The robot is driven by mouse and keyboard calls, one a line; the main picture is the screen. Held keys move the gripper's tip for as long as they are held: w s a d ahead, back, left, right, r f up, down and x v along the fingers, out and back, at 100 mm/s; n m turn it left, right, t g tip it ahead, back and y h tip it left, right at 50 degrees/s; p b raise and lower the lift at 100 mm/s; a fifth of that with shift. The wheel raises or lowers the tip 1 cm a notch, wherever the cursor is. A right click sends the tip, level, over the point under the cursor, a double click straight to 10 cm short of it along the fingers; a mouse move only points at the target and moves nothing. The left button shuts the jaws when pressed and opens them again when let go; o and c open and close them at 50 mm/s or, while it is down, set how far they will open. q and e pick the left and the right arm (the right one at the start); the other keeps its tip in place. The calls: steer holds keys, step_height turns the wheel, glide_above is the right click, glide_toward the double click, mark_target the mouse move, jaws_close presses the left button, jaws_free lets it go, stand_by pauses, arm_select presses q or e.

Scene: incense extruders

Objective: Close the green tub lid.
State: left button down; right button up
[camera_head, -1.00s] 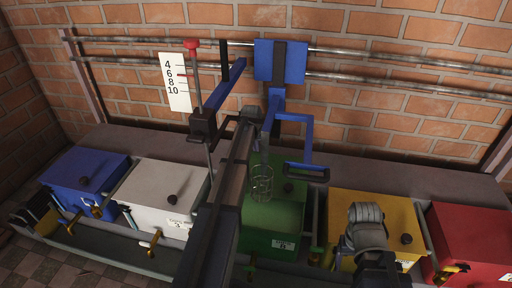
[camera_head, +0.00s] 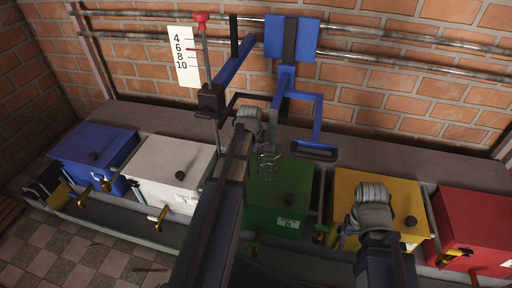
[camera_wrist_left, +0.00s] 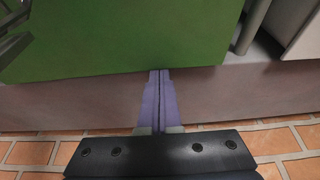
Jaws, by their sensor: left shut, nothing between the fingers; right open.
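The green tub (camera_head: 272,217) stands mid-row in the head view. Its green lid (camera_head: 265,183) with a dark knob (camera_head: 289,199) lies flat over the top, and no gap shows from here. My left arm reaches across the tub's left side; its wrist (camera_head: 248,122) is behind the tub and hides part of its left edge. In the left wrist view, my left gripper (camera_wrist_left: 159,73) is shut and empty, its tips at the edge of a green surface (camera_wrist_left: 120,35); contact is unclear. My right gripper (camera_head: 370,205) is over the yellow tub, open, its fingers hidden.
A blue lever arm (camera_head: 235,70) stands behind on the left.

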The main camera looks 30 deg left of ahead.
arm_select(q)
steer(key=shift+s, duration=0.25)
steer(key=p+v, duration=0.9)
steer(key=shift+r, duration=0.45)
step_height(320, 180, up, 9)
steer(key=p, duration=0.9)
steer(key=shift+r+p, duration=0.2)
steer(key=shift+p, duration=0.2)
